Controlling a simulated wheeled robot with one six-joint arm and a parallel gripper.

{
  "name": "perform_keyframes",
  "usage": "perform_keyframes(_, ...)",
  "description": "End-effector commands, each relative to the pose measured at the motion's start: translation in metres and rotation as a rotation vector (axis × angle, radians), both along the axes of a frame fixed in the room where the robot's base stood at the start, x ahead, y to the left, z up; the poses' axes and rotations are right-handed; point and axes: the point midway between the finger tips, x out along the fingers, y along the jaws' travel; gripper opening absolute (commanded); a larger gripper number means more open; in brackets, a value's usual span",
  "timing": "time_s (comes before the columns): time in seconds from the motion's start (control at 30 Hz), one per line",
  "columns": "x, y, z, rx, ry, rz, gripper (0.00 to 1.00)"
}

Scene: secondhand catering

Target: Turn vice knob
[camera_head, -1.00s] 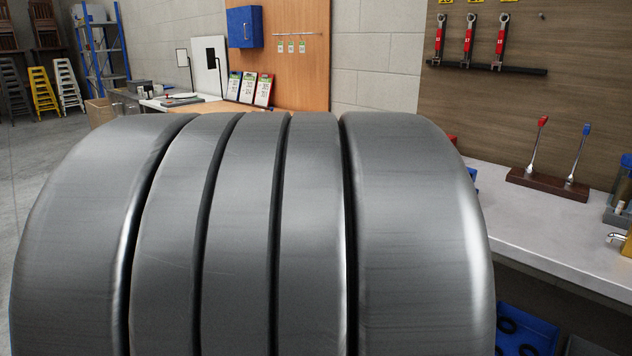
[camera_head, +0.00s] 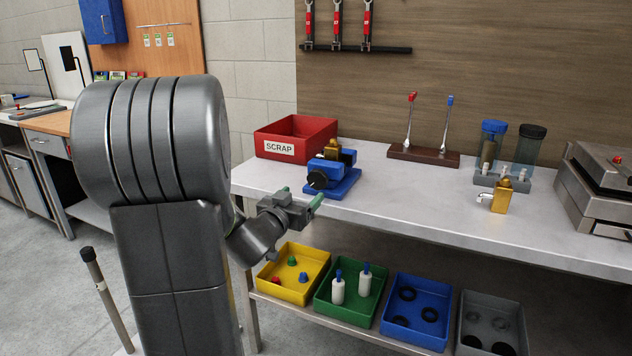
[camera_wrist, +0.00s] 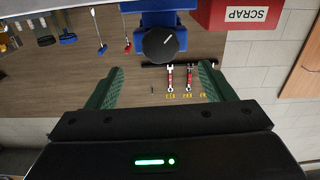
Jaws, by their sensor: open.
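A blue vice (camera_head: 340,186) stands on the grey workbench, left of its middle. Its round black knob (camera_head: 317,180) faces the front edge. A brass piece (camera_head: 332,147) shows at the top of the vice; whether it is clamped I cannot tell. In the wrist view the knob (camera_wrist: 160,44) is centred beyond my fingertips, with a light line on its face. My gripper (camera_head: 302,196) is open and empty, in front of the bench edge, slightly lower than the knob and apart from it. Both green fingers show in the wrist view (camera_wrist: 161,68).
A red SCRAP box (camera_head: 290,139) stands behind and left of the vice. A lever stand (camera_head: 424,155), a brass fitting (camera_head: 500,197) and a grey machine (camera_head: 600,185) are to the right. Yellow (camera_head: 285,290), green, blue and grey bins fill the lower shelf.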

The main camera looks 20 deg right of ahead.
Motion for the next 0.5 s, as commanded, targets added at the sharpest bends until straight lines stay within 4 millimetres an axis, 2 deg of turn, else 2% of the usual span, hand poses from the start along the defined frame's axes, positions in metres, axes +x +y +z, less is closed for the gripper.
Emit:
perform_keyframes(0.23,0.035,-0.043,-0.001,0.001,0.001,-0.003,0.76)
perform_keyframes(0.5,0.062,-0.072,0.000,0.000,0.000,0.001,0.76)
